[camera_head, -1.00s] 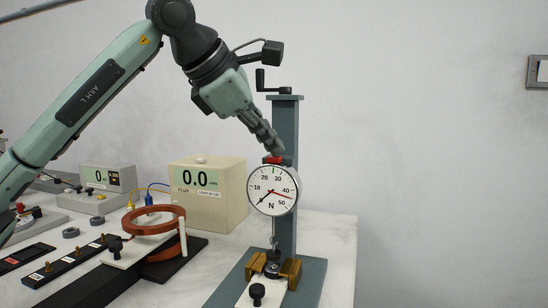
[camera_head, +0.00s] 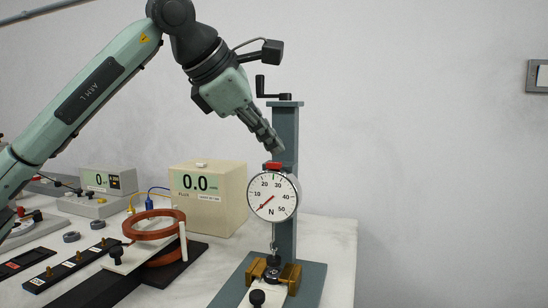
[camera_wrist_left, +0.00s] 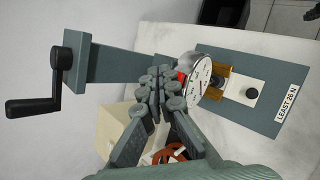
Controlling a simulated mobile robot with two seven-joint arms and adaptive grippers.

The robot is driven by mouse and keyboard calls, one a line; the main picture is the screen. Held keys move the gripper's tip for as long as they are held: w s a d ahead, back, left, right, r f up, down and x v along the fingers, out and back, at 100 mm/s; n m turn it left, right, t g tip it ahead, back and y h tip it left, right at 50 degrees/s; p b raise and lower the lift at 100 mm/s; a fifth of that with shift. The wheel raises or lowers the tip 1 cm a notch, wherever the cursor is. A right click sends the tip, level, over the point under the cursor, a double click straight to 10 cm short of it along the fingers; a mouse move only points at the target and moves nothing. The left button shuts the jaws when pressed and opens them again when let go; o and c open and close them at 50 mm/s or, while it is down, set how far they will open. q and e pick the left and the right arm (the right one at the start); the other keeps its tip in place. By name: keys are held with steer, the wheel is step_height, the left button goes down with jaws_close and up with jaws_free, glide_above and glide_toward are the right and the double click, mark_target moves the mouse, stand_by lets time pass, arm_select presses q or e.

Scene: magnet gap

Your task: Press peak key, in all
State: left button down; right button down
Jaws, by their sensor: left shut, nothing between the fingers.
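The force gauge (camera_head: 272,196) is a round white dial marked N on an upright teal stand (camera_head: 287,130). A red hand on it points to the lower left, near the zero end; no second hand stands out. The red key (camera_head: 272,166) sits on top of the gauge. My left gripper (camera_head: 278,150) is shut and empty, its fingertips just above and behind the key, seemingly slightly apart from it. In the left wrist view the shut fingers (camera_wrist_left: 160,88) point toward the gauge (camera_wrist_left: 198,80) and partly hide the red key (camera_wrist_left: 182,77). My right gripper is not in view.
A black crank (camera_head: 268,90) tops the stand. Brass jaws (camera_head: 289,276) sit on the stand's base; a plate there reads "LEAST 26 N" (camera_wrist_left: 288,105). Left of it are a flux meter (camera_head: 208,208) reading 0.0 and a copper coil (camera_head: 153,224).

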mark_target(270, 163)
arm_select(q)
steer(key=shift+r, duration=0.1)
step_height(270, 163, up, 5)
steer(key=p, duration=0.4)
stand_by(0.3)
stand_by(0.5)
